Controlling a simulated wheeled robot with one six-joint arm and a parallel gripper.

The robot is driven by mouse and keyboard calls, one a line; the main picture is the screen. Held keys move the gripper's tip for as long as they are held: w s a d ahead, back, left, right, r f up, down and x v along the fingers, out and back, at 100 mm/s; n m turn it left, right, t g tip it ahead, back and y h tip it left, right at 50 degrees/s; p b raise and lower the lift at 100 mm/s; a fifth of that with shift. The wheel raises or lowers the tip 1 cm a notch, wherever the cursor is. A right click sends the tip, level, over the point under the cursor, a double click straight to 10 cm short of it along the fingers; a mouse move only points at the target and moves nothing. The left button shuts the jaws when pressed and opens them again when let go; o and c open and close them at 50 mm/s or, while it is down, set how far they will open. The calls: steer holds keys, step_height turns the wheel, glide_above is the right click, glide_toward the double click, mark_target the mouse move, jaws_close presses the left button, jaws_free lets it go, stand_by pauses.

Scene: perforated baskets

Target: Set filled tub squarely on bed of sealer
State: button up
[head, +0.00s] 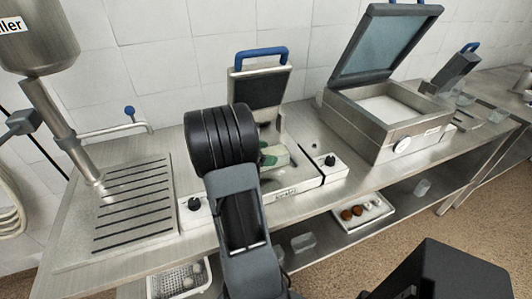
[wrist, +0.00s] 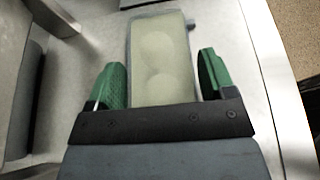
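The filled tub (wrist: 165,75) is long, with a pale greenish body and two rounded shapes inside. In the wrist view it lies lengthwise between the green fingers of my gripper (wrist: 163,80). A narrow gap seems to show on each side, so the gripper looks open around it. In the head view my gripper (head: 268,160) is over the middle station, and the tub (head: 279,150) shows only partly behind my arm. The sealer (head: 310,184) has its lid (head: 262,88) raised, with a blue handle. My arm hides most of its bed, so how squarely the tub lies cannot be told.
A filler with a steel hopper (head: 38,45) and slotted drain plate (head: 135,208) stands at left. A larger machine (head: 375,137) with its lid up stands at right. A lower shelf holds a tray (head: 362,216) with brown round items. Knobs flank the sealer.

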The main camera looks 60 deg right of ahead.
steer(key=shift+o, duration=1.2)
